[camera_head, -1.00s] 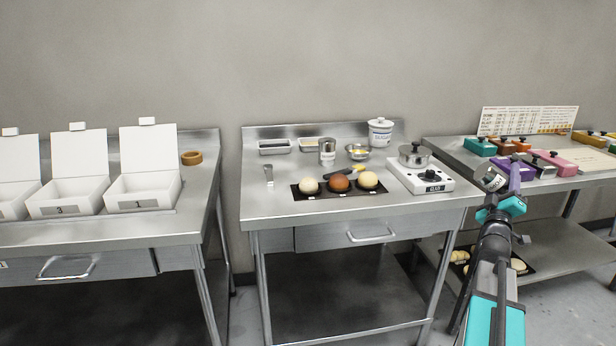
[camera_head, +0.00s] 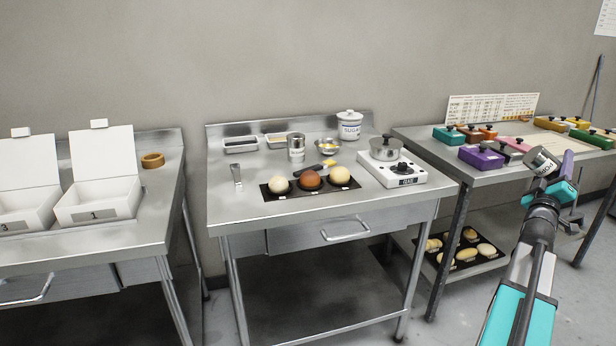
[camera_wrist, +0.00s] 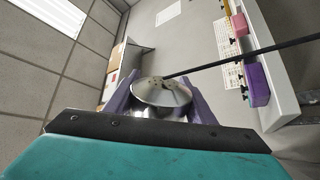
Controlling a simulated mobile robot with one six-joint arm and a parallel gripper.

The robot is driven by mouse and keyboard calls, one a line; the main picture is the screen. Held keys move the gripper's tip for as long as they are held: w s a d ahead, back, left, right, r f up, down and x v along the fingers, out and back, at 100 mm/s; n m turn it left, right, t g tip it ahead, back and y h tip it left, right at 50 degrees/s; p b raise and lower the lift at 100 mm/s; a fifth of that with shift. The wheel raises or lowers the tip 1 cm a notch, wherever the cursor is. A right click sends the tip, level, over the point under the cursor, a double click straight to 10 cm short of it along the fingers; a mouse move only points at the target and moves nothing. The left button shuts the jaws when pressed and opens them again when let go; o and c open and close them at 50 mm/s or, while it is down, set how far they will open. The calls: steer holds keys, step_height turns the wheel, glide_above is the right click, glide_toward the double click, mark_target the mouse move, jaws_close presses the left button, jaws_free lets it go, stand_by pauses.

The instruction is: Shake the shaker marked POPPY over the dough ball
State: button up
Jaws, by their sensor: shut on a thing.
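My gripper (camera_head: 549,176) is shut on a metal shaker (camera_head: 541,161) with dark lettering on its side, too small to read for certain. It is tilted, off to the right of the middle table. In the wrist view the shaker's perforated lid (camera_wrist: 162,92) shows between the purple fingers. Three dough balls sit in a row on a black tray (camera_head: 289,195) on the middle table: a pale one (camera_head: 279,185) at left, a brown one (camera_head: 310,180) in the middle and a pale yellow one (camera_head: 339,176) at right. My gripper is well apart from them.
Another metal shaker (camera_head: 296,148) stands behind the tray. A sugar jar (camera_head: 349,126) is at the back. Coloured boxes (camera_head: 481,157) cover the right table. Open white boxes (camera_head: 100,207) stand on the left table.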

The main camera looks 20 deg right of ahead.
steer(key=shift+r+n+b, duration=0.15)
steer(key=shift+n+b, duration=0.25)
steer(key=shift+n, duration=0.1)
steer(key=shift+r+n+t+b, duration=0.2)
steer(key=shift+n+t+b, duration=0.1)
steer(key=shift+n+t, duration=0.25)
steer(key=shift+r+n+t+y+p, duration=0.6)
steer(key=shift+n+t, duration=0.1)
steer(key=shift+n, duration=0.55)
steer(key=shift+r+n+t+y+p, duration=0.55)
steer(key=shift+r+n+t, duration=0.1)
steer(key=shift+n, duration=0.6)
steer(key=shift+r+n+t+y+p, duration=0.6)
steer(key=shift+n+t, duration=0.1)
steer(key=shift+n, duration=0.55)
step_height(320, 180, up, 3)
steer(key=n+t+y+p, duration=0.1)
steer(key=n, duration=0.2)
steer(key=n+t+y, duration=0.1)
steer(key=n+y, duration=0.1)
steer(key=n, duration=0.1)
steer(key=shift+f+n+y+p, duration=0.2)
steer(key=shift+n+y+p, duration=0.1)
steer(key=shift+p, duration=0.1)
steer(key=shift+n, duration=0.4)
steer(key=shift+y, duration=0.25)
